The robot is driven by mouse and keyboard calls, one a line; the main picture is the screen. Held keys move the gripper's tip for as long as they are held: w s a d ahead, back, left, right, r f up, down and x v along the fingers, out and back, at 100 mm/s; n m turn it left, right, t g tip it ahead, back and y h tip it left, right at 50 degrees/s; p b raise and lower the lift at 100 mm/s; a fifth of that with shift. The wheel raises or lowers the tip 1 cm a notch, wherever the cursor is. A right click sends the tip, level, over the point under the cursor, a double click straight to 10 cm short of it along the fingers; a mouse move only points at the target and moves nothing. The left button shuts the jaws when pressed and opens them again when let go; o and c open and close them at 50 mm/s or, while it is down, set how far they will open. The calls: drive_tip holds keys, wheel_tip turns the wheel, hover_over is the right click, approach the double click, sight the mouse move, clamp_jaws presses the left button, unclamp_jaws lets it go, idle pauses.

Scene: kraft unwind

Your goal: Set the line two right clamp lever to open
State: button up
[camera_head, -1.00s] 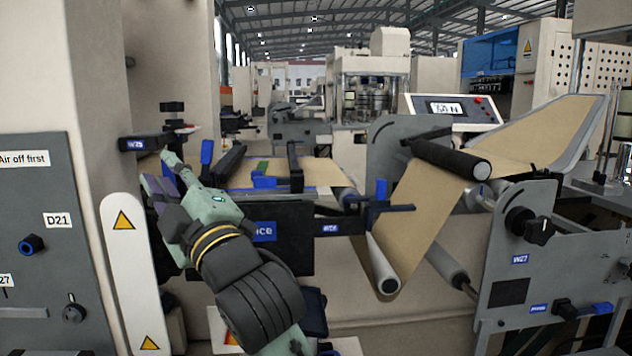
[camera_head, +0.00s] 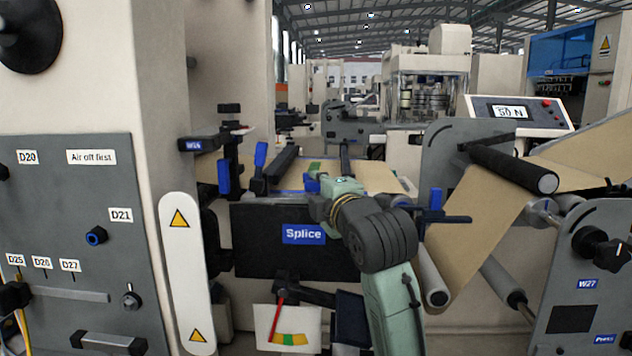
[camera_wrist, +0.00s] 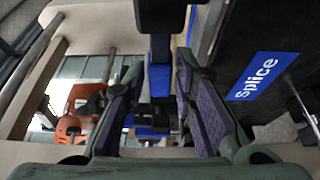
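A black clamp arm with a blue end (camera_wrist: 152,131) runs down the middle of the wrist view, between my two fingers. My gripper (camera_wrist: 155,110) is open, with a finger on each side of it and visible gaps. In the head view my gripper (camera_head: 322,182) is at the right part of the splice table, beside a small blue piece (camera_head: 312,181) and the black upright of the right clamp (camera_head: 345,157). My gripper and wrist hide much of this clamp. I cannot tell the lever's exact setting.
A black panel with a blue Splice label (camera_head: 303,234) is below the table. Other blue levers stand at the left (camera_head: 224,176) and (camera_head: 261,156). A blue-handled bracket (camera_head: 436,202) and a brown web (camera_head: 480,225) are to the right.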

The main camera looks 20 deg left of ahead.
drive_tip(key=shift+w+a, duration=0.45)
drive_tip(key=shift+w, duration=0.05)
drive_tip(key=shift+c, duration=0.6)
clamp_jaws()
